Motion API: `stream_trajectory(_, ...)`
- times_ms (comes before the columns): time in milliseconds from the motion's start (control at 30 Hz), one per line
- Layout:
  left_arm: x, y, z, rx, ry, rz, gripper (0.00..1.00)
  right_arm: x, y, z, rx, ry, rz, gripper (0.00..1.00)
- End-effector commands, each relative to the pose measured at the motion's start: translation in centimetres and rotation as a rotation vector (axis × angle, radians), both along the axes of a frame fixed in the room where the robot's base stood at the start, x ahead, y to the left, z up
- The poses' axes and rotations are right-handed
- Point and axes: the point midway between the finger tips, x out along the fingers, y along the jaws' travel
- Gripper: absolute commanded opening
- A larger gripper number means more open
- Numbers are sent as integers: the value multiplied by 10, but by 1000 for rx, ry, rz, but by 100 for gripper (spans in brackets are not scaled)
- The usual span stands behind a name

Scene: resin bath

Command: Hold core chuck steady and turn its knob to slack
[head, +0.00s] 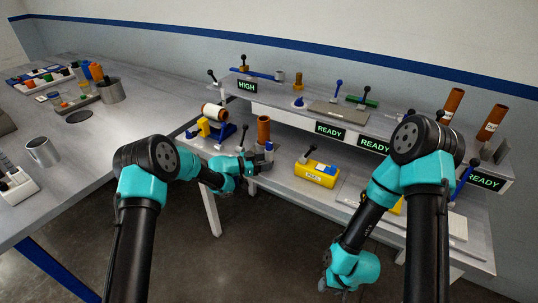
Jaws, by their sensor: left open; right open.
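I cannot tell for sure which fixture is the core chuck. An upright brown tube (263,128) stands on the bench's lower level, with a small grey and blue part (269,146) at its foot. A lever with a dark ball top stands just left of it. Further left, a blue stand (224,132) sits by a lying brown tube (212,110). My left gripper (262,162) is open, close in front of the upright tube's foot; whether it touches anything there is hidden. My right gripper (345,290) is open and empty, low in front of the bench, away from the fixtures.
A yellow block (316,174) with a black-ball lever lies right of my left gripper. Green READY signs (330,131) and a HIGH sign (247,87) mark the raised shelf. Two brown tubes (492,122) stand at right. A side table (100,125) holds cups and trays.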

Motion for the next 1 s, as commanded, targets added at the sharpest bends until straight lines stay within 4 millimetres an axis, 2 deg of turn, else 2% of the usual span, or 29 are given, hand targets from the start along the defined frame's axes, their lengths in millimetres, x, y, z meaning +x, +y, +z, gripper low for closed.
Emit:
stream_trajectory(133,2,-8,-1,0,-1,-1,55,0,0,0,0,0,0,43)
stream_trajectory(433,2,-9,-1,0,0,-1,55,0,0,0,0,0,0,43)
stream_trajectory(767,2,-8,-1,0,0,0,25,0,0,0,0,0,0,43)
stream_trajectory(1000,2,-8,-1,0,0,0,24,0,0,0,0,0,0,43)
